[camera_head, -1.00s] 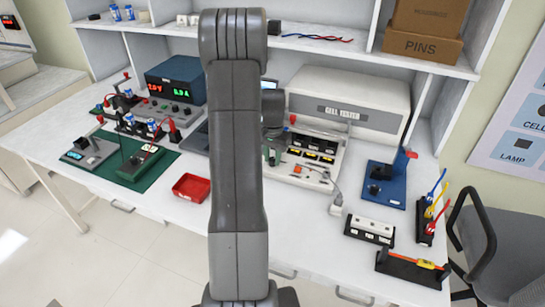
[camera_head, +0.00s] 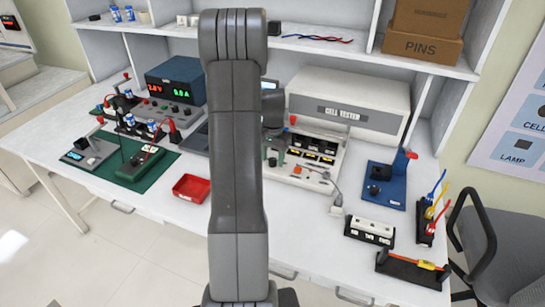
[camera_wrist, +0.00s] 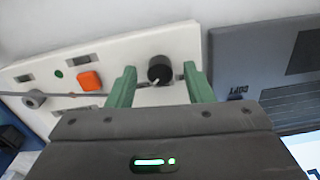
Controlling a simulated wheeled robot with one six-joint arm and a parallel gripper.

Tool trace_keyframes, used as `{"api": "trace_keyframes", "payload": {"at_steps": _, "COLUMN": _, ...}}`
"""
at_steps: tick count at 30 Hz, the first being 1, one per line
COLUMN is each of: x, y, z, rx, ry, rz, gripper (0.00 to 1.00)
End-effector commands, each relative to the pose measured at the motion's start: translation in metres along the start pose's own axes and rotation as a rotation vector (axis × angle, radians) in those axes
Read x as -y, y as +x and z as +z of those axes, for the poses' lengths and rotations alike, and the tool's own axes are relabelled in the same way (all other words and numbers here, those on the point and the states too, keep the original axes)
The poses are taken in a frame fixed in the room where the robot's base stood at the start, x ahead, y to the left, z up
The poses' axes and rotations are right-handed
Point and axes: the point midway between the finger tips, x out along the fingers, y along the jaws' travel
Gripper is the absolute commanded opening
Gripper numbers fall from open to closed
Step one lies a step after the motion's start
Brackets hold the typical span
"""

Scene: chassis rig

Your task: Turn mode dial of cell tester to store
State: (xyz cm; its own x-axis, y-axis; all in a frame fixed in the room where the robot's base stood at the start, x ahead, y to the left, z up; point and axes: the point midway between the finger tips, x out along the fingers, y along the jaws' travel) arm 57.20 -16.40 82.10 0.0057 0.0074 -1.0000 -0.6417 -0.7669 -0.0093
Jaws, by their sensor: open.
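The cell tester (camera_head: 352,117) is a large white unit at the back of the bench, with a sloping front panel holding slots and buttons. Its black mode dial (camera_wrist: 160,69) shows in the wrist view, a round knob with a pale pointer mark. My gripper (camera_wrist: 160,80) is open, with one green finger on each side of the dial. Small gaps seem to show beside the knob, but I cannot tell whether a finger touches it. The dial's printed positions are not readable. In the head view my arm hides most of the dial area.
An orange button (camera_wrist: 90,80) and a grey knob (camera_wrist: 35,99) sit on the panel left of the dial. A dark grey device (camera_wrist: 265,70) lies close on the right. A red tray (camera_head: 191,188) and a blue fixture (camera_head: 385,185) stand on the bench.

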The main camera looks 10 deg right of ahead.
Motion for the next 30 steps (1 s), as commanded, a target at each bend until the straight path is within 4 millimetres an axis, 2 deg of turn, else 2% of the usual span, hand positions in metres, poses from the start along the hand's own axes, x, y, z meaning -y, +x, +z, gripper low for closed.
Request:
{"api": "trace_keyframes", "payload": {"at_steps": 5, "x": 0.001, "y": -0.024, "z": -0.001, "rx": -0.005, "ry": 0.0, "rz": -0.003, "gripper": 0.47}}
{"api": "trace_keyframes", "payload": {"at_steps": 12, "x": 0.001, "y": -0.079, "z": -0.001, "rx": -0.006, "ry": 0.0, "rz": -0.003, "gripper": 0.47}}
{"api": "trace_keyframes", "payload": {"at_steps": 18, "x": 0.0, "y": -0.117, "z": -0.001, "rx": -0.004, "ry": 0.0, "rz": -0.002, "gripper": 0.47}}
{"api": "trace_keyframes", "payload": {"at_steps": 24, "x": 0.0, "y": -0.134, "z": 0.0, "rx": -0.001, "ry": 0.0, "rz": -0.001, "gripper": 0.47}}
{"api": "trace_keyframes", "payload": {"at_steps": 30, "x": 0.0, "y": -0.137, "z": 0.0, "rx": -0.001, "ry": 0.0, "rz": 0.0, "gripper": 0.47}}
